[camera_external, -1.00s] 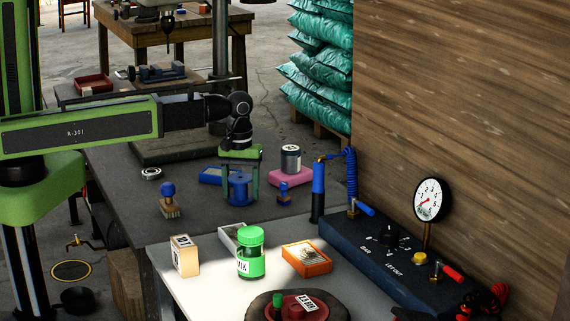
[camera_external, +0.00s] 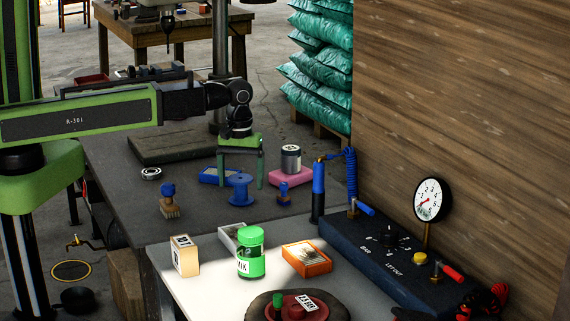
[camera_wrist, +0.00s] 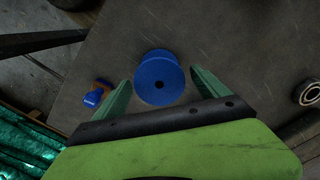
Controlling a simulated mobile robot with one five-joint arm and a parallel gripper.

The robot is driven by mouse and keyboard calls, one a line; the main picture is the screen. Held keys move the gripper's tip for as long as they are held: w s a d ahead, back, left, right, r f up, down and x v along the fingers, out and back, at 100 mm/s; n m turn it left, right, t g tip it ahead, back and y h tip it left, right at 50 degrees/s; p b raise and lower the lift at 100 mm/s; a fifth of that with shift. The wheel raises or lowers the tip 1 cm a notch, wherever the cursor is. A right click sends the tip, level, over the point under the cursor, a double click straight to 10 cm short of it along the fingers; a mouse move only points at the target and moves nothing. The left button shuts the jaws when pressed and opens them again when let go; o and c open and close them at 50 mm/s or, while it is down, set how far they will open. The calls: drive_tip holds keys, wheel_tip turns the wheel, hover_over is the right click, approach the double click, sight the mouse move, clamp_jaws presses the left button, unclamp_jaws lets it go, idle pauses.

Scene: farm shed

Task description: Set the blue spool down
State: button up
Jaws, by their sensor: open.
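The blue spool (camera_external: 240,190) stands upright on the dark tabletop. In the wrist view I look down on the spool's (camera_wrist: 159,78) round top flange and its centre hole. My gripper (camera_external: 240,182) is above the spool with its green fingers spread wide, one on each side. In the wrist view my gripper (camera_wrist: 160,80) shows a gap between each finger and the spool. The jaws are open and hold nothing.
A blue tray (camera_external: 213,178) lies close behind the spool. A blue-knobbed brush (camera_external: 169,205) and a metal ring (camera_external: 151,173) are left. Open tabletop lies in front.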

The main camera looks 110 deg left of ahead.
sight(241, 177)
wheel_tip(241, 177, up, 9)
drive_tip(key=p, duration=0.7)
drive_tip(key=shift+r+p, duration=0.1)
drive_tip(key=shift+p, duration=0.2)
